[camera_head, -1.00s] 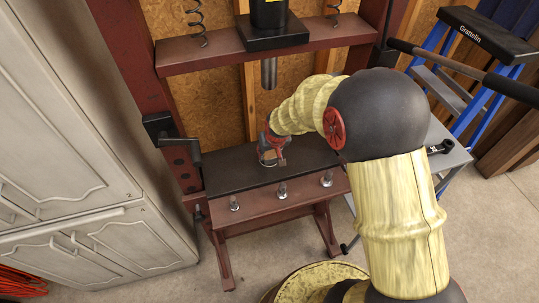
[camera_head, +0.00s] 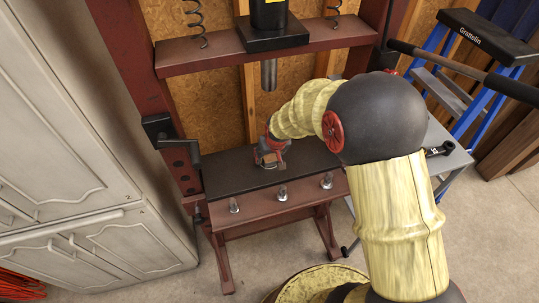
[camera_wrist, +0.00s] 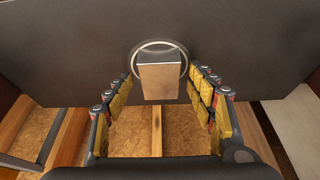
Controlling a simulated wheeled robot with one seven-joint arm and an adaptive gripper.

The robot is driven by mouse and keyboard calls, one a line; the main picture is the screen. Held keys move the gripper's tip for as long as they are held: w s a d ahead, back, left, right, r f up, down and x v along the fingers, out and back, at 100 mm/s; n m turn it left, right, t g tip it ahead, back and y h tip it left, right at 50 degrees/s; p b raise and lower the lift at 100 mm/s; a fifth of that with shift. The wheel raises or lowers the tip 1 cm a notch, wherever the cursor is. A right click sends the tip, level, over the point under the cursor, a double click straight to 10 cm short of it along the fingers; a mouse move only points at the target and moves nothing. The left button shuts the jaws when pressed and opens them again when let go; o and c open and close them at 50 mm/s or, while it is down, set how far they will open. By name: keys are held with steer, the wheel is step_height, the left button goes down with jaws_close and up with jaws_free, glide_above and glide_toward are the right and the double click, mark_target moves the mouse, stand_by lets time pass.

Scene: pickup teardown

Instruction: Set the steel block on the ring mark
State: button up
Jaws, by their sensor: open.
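The steel block (camera_wrist: 161,80) is between my fingers in the wrist view, its shiny face reflecting brown. The pale ring mark (camera_wrist: 138,50) shows around the block's upper part, on the dark press plate. The block overlaps the ring's lower side in the picture. My gripper (camera_wrist: 162,74) is open, with a visible gap on each side of the block. In the head view my gripper (camera_head: 270,153) is low over the plate, and the block is partly hidden by it. Whether the block's underside rests flat on the plate is hidden.
The dark plate (camera_head: 228,172) lies on the red press bed, with several bolts (camera_head: 282,193) along its front. The press ram (camera_head: 269,74) hangs behind and above my gripper. A crank handle (camera_head: 182,148) stands at the left. Plate surface is free on both sides.

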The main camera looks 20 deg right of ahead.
steer(key=s+p+v, duration=0.1)
steer(key=p+v, duration=0.4)
steer(key=v, duration=1.8)
steer(key=s+r, duration=0.5)
steer(key=s, duration=0.5)
steer(key=s+r+t, duration=0.1)
steer(key=s+r, duration=0.4)
steer(key=s, duration=0.5)
steer(key=shift+r, duration=0.35)
